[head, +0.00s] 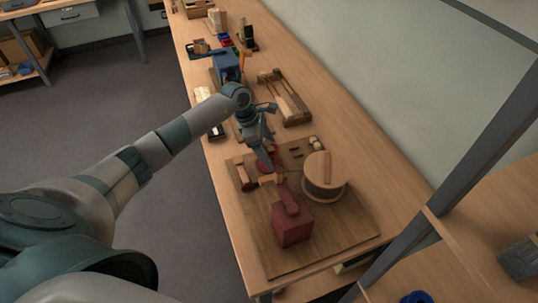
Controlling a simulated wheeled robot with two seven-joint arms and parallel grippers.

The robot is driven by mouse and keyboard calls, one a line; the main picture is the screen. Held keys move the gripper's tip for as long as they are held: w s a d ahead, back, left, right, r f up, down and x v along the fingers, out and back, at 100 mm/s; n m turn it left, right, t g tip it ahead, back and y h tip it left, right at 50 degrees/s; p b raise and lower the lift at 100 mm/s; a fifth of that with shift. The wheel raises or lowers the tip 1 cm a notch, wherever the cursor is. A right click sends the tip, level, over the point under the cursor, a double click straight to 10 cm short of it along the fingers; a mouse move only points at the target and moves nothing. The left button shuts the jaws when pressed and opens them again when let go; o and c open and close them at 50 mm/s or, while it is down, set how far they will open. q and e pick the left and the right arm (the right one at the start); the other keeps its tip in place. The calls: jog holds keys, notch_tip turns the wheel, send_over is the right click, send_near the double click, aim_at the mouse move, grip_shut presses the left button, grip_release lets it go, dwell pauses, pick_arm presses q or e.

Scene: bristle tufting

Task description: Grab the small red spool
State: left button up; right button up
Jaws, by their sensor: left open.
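A small red spool (266,164) stands on the brown board on the workbench, partly hidden by my gripper. My left gripper (271,155) reaches in from the left and points down at the red spool. Its jaws are open, and its fingers overlap the spool in the picture. I cannot tell whether they touch it. My right gripper is not in view.
A large wooden spool (325,174) stands just right of the gripper. A dark red block (293,222) is in front, and a wooden piece (247,176) lies to the left. A wooden tray (284,97) lies behind. The brown board's (335,232) front right is clear.

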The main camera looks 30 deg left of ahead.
pick_arm(q)
jog(key=shift+c, duration=0.7)
jog(key=c, duration=1.1)
jog(key=shift+o, duration=0.2)
jog(key=shift+r, duration=0.1)
jog(key=shift+r+b, duration=0.3)
jog(key=shift+r, duration=0.2)
notch_tip(320, 180, up, 8)
jog(key=b, duration=0.3)
jog(key=shift+r, duration=0.45)
